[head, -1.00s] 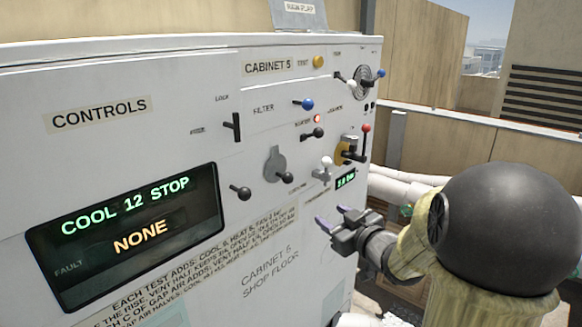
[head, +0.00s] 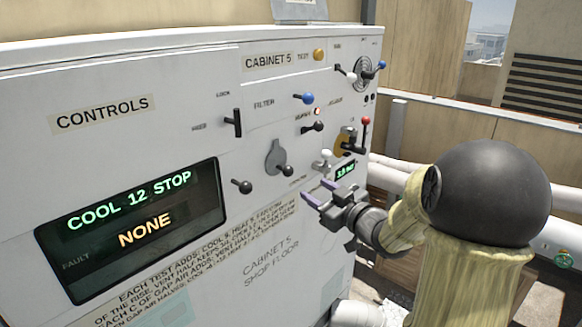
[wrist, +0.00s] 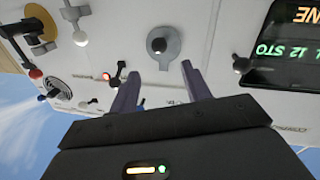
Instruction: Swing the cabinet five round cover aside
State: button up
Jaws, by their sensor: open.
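The round cover (head: 275,157) is a grey metal disc with a narrower tab at the top, on the white front of cabinet five (head: 255,240). A black ball knob (head: 288,170) sticks out of it at the lower right. My gripper (head: 320,191) is open and empty, in front of the panel, to the right of and below the cover. In the wrist view the cover (wrist: 171,57) and its black knob lie just beyond and between the two open fingertips (wrist: 160,72). The knob appears apart from the fingers. What lies behind the cover is hidden.
Close by are a black knob lever (head: 242,187) to the left, a white-knobbed lever (head: 326,154) and red-knobbed lever (head: 365,121) to the right, and a black lever (head: 318,126) above. A display (head: 135,230) reads COOL 12 STOP, NONE. White pipes (head: 395,172) run behind my arm.

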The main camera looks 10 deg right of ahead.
aim_at(291, 174)
jog(key=p+x, duration=0.4)
jog(key=x, duration=0.7)
jog(key=shift+w+a, duration=0.15)
jog(key=shift+w, duration=0.1)
jog(key=shift+w+a, duration=0.2)
jog(key=shift+w, duration=0.3)
grip_shut()
